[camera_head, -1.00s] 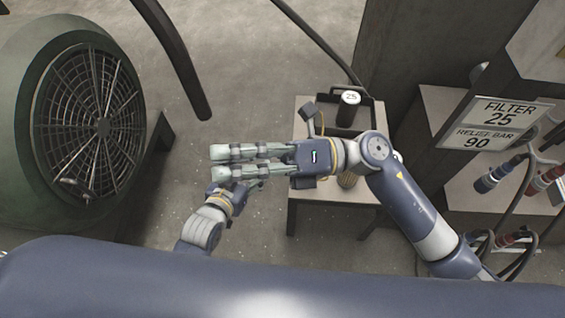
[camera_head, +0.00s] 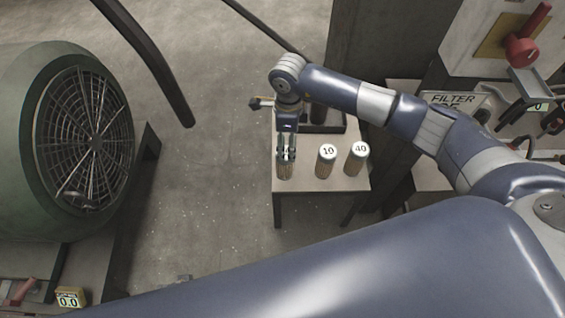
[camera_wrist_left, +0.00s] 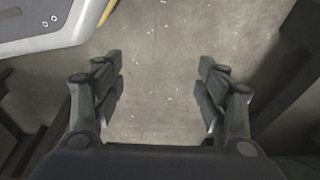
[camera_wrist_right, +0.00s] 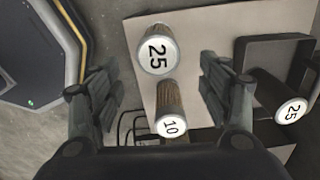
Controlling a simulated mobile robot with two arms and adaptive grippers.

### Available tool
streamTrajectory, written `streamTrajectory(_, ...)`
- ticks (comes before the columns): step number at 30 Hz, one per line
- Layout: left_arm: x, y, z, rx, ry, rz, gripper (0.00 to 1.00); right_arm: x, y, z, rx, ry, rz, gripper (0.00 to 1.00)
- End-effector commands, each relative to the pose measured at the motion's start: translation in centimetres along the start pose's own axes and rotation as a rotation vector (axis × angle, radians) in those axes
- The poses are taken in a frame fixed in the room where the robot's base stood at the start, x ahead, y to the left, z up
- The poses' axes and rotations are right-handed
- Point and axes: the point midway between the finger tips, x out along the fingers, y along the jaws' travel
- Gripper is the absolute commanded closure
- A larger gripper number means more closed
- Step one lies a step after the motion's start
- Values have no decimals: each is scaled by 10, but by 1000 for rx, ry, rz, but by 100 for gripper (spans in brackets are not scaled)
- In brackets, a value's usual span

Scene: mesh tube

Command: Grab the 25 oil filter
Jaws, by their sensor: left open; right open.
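In the right wrist view, a mesh oil filter with a white cap marked 25 (camera_wrist_right: 157,50) stands on the table ahead, between the lines of my fingers. My right gripper (camera_wrist_right: 160,75) is open. In the head view the right gripper (camera_head: 287,150) points down at the table's left side, over a mesh filter (camera_head: 285,172) whose cap it hides. Contact cannot be told. My left gripper (camera_wrist_left: 160,90) is open and empty above bare floor, outside the head view.
On the table (camera_head: 315,185), filters marked 10 (camera_head: 327,160) and 40 (camera_head: 357,155) stand right of my right gripper. The sign beginning FILTER (camera_head: 452,99) is partly covered by my right arm. A green fan housing (camera_head: 95,140) stands left. Floor between is clear.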

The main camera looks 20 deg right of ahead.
Motion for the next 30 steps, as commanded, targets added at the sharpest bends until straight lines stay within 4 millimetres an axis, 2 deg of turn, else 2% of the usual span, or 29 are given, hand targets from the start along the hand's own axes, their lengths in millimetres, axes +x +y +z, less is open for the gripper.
streamTrajectory(7,-6,-1,-6,-1,6,-1,33,22,1,2,-1,-2,2,30)
streamTrajectory(15,-21,-2,-18,-2,18,-2,33,60,2,7,1,-3,2,30)
streamTrajectory(24,-24,-2,-19,-3,17,-3,33,65,1,7,-1,-3,0,30)
streamTrajectory(25,-24,-2,-19,-3,17,-3,33,65,2,7,-1,-3,0,32)
streamTrajectory(26,-24,-2,-19,-3,18,-3,33,65,2,7,-1,-3,0,39)
streamTrajectory(30,-24,-2,-19,-3,18,-3,33,65,2,7,-1,-3,0,70)
